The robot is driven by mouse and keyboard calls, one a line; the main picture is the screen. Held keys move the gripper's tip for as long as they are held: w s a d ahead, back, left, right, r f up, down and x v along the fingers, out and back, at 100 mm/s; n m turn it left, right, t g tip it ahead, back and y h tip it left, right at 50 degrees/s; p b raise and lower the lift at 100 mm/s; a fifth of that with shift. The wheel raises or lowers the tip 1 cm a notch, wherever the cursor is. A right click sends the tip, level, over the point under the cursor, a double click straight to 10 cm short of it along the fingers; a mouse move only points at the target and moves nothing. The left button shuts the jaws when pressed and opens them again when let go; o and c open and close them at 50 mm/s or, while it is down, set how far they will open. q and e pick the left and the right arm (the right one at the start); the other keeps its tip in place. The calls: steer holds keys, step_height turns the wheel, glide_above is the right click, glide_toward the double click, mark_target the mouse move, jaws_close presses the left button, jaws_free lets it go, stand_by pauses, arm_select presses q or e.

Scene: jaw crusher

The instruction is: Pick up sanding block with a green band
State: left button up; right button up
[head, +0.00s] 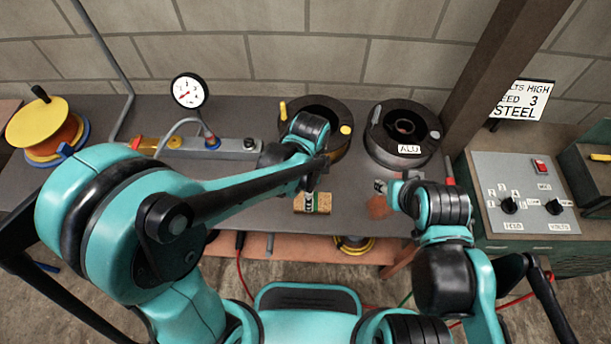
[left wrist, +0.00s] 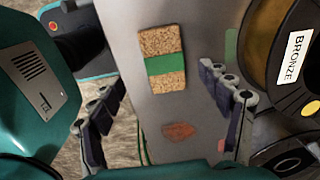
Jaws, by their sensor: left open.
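The sanding block (head: 312,203) is a tan, cork-like block with a green band around its middle. It lies near the front edge of the grey bench. In the left wrist view the block (left wrist: 174,42) shows whole, between and beyond the fingers, not touched by them. My left gripper (left wrist: 163,85) is open and empty; in the head view it is mostly hidden behind its own wrist, just beyond the block. My right gripper (head: 382,187) is over the bench right of the block, small and partly hidden by its arm, so its jaws are unclear.
A reddish-brown flat piece (head: 379,208) lies right of the block. Behind stand a bronze-labelled spool (left wrist: 262,50) and an ALU spool (head: 402,133). A pressure gauge (head: 189,91) and a yellow-topped spool (head: 40,125) are left. A control box (head: 525,195) is right.

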arm_select(q)
steer(key=shift+w+f, duration=0.2)
steer(key=shift+f, duration=0.05)
step_height(320, 180, down, 3)
steer(key=shift+s+d+r+b, duration=0.15)
steer(key=shift+r+b, duration=0.05)
steer(key=shift+b, duration=0.55)
steer(key=f+b, duration=0.1)
steer(key=f, duration=0.2)
steer(key=f+b, duration=0.1)
steer(key=f, duration=0.1)
steer(key=shift+w+d+b, duration=0.25)
steer(key=shift+d+b, duration=0.1)
steer(key=shift+d, duration=0.05)
steer(key=shift+r, duration=0.1)
steer(key=c, duration=1.2)
